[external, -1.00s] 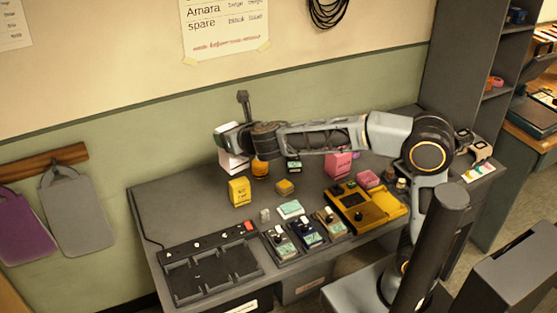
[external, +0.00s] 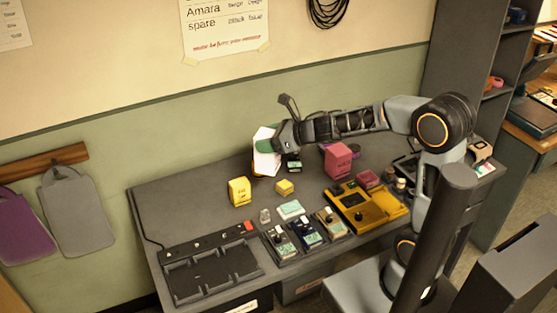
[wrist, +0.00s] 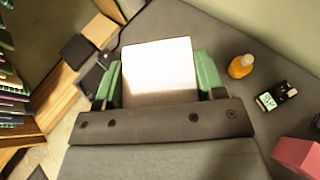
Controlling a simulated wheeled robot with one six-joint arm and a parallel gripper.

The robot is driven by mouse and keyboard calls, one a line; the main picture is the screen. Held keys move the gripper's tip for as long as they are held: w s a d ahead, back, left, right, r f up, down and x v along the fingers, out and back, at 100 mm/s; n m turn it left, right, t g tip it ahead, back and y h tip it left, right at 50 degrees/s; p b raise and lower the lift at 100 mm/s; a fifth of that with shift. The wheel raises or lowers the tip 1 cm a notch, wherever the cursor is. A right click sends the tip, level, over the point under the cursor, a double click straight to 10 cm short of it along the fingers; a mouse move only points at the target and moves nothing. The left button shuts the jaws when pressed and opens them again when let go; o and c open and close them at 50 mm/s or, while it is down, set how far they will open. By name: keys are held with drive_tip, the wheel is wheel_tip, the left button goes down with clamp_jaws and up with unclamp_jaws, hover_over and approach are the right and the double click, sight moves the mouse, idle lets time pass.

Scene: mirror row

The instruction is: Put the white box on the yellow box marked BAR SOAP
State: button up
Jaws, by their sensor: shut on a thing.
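The white box (external: 265,163) is held tilted near the back of the grey table; in the wrist view it fills the space between the green fingers (wrist: 158,72). My gripper (external: 267,146) is shut on it. A taller yellow box (external: 240,192) stands upright on the table, in front and to the left of the white box, apart from it. A smaller yellow box (external: 284,188) lies to its right. The print on both is too small to read. Neither yellow box is clear in the wrist view.
An orange bottle (wrist: 241,66) and a dark pedal (wrist: 276,97) stand near the held box. Pink boxes (external: 338,160), several pedals (external: 308,234), a yellow device (external: 370,208) and a black tray (external: 210,275) occupy the table. The back left is clear.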

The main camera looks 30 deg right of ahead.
drive_tip(key=w+a+f+p, duration=0.2)
drive_tip(key=w+f, duration=0.4)
drive_tip(key=w+a+f+p, duration=0.3)
drive_tip(key=w+f, duration=0.3)
drive_tip(key=f, duration=0.1)
drive_tip(key=shift+w, duration=0.4)
drive_tip(key=shift+f+b, duration=0.3)
drive_tip(key=shift+b, duration=0.1)
drive_tip(key=o, duration=0.9)
drive_tip(key=shift+o, duration=0.2)
drive_tip(key=shift+r, duration=0.1)
